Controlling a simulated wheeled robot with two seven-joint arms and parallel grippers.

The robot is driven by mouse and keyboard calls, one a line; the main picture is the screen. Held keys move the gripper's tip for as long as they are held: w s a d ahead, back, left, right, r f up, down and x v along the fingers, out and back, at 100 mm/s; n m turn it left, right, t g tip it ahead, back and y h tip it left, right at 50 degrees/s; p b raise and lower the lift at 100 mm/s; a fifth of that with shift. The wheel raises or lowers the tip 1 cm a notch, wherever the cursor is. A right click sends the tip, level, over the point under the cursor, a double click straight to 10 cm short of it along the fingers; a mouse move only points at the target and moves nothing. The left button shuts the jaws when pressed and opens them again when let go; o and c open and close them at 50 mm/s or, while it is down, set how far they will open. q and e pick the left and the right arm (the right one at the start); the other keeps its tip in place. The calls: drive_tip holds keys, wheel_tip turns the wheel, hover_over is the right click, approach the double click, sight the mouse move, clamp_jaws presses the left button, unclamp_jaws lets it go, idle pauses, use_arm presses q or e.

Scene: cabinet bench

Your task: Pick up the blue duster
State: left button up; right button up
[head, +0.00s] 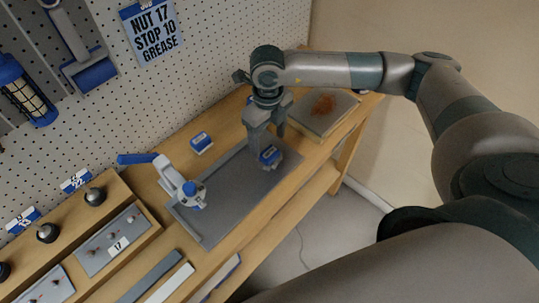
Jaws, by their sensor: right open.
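A small blue block (269,155) with a pale label, likely the blue duster, sits at the far right end of the grey tray (215,218) on the bench. My right gripper (265,143) points down right over this block. Its fingers are open and partly hide the block; I cannot tell whether they touch it. A similar blue block (201,142) lies on the wood left of the tray. My left gripper is not in view.
A blue-handled clamp (176,181) stands at the tray's left edge. A board with an orange-brown patch (323,105) lies behind my right gripper. Pegboard with hung tools rises at the left. The tray's middle is clear.

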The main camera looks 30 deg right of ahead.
sight(267, 150)
drive_tip(key=shift+a+f+p, duration=0.1)
drive_tip(key=shift+f+p, duration=0.6)
drive_tip(key=shift+p, duration=0.2)
wheel_tip(267, 150, down, 3)
drive_tip(key=shift+a+r+p, duration=0.1)
drive_tip(key=shift+a+p, duration=0.05)
drive_tip(key=shift+p, duration=0.65)
drive_tip(key=shift+f, duration=0.5)
drive_tip(key=c, duration=1.2)
